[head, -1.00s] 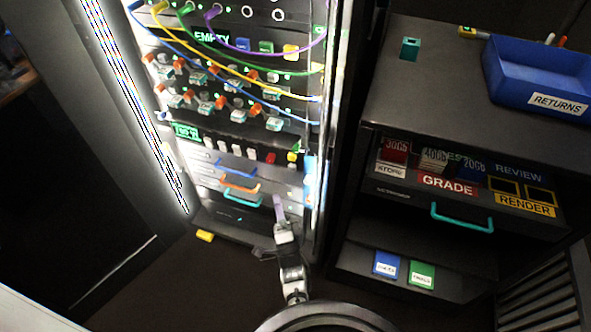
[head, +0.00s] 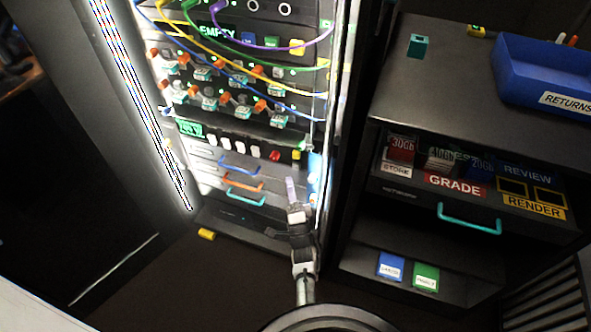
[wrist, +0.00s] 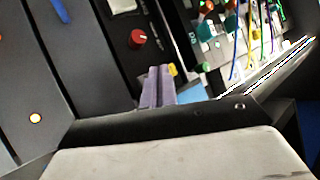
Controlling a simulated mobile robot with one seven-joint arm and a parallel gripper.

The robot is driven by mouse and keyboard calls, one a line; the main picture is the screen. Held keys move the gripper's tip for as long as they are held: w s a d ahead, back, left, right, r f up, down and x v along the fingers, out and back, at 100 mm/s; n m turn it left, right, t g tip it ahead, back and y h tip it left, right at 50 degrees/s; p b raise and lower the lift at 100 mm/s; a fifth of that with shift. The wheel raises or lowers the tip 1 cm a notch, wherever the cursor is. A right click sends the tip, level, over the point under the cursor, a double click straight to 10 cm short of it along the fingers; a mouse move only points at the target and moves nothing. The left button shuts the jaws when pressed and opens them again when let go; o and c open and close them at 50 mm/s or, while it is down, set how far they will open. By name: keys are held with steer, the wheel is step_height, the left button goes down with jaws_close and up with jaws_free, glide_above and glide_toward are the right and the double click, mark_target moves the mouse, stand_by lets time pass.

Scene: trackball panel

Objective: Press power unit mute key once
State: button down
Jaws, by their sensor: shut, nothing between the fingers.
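In the head view a unit with a small green display (head: 190,131) carries a row of pale keys (head: 226,142), a red control (head: 275,155) and a yellow piece (head: 296,155) at its right end. I cannot read which one is the mute key. My gripper (head: 290,182) is shut and empty, its purple fingers pointing up, below the red and yellow pieces. In the wrist view my gripper (wrist: 160,72) partly covers the yellow piece (wrist: 172,69). The red knob (wrist: 137,39) and a pale key (wrist: 122,5) lie above and left of the fingertips. Contact cannot be told.
Blue, orange and teal drawer handles (head: 245,185) lie left of my gripper. Plugs and looping cables (head: 250,45) are above. The rack's bright right edge is close by my arm. A dark cabinet (head: 400,215) with a blue returns tray (head: 545,75) stands at right.

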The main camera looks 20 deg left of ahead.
steer(key=shift+w+b, duration=0.45)
steer(key=shift+w, duration=0.85)
steer(key=shift+w, duration=0.1)
stand_by(1.0)
steer(key=shift+w+b, duration=0.3)
steer(key=shift+w, duration=0.4)
stand_by(0.7)
steer(key=shift+s, duration=0.85)
steer(key=shift+s+p, duration=0.85)
steer(key=shift+s, duration=1.65)
